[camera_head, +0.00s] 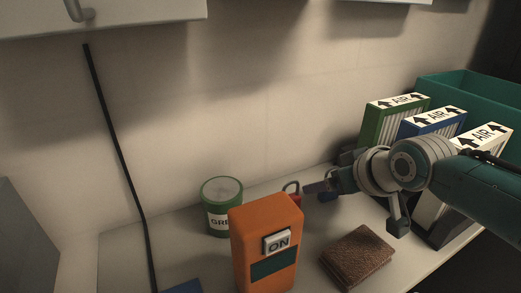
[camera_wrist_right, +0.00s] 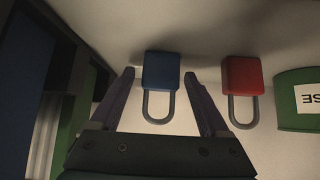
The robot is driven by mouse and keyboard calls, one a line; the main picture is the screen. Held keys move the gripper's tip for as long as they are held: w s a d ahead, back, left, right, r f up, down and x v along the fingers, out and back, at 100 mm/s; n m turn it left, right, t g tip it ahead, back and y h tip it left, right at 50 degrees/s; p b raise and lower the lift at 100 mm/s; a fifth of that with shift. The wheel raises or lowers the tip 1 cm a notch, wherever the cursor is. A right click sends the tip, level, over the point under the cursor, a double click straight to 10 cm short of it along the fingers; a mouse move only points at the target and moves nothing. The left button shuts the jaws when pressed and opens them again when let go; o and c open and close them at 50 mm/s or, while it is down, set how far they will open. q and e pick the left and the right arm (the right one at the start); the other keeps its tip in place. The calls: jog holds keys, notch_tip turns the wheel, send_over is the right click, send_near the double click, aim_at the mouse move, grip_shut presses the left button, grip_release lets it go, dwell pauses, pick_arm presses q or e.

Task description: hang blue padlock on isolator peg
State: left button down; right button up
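The blue padlock (camera_wrist_right: 161,71) lies on the counter in the right wrist view, its grey shackle towards me. My right gripper (camera_wrist_right: 160,76) is open around it, one finger on each side, with a gap on both sides. In the head view the right gripper (camera_head: 322,189) is low over the counter and hides most of the blue padlock (camera_head: 328,197). An orange box with an ON plate (camera_head: 266,240) stands in front, probably the isolator; I cannot make out its peg. My left gripper is in neither view.
A red padlock (camera_wrist_right: 243,75) lies beside the blue one, near a green tin (camera_head: 221,208). A brown block (camera_head: 358,257) lies in front of my right arm. AIR filters (camera_head: 393,121) and a teal crate (camera_head: 470,95) stand at the right. Cabinets overhang the back wall.

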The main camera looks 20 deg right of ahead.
grip_shut()
dwell(0.4)
jog(key=shift+r+p, duration=0.3)
jog(key=shift+r, duration=0.25)
notch_tip(320, 180, up, 19)
jog(key=p, duration=0.5)
jog(key=shift+p, duration=0.3)
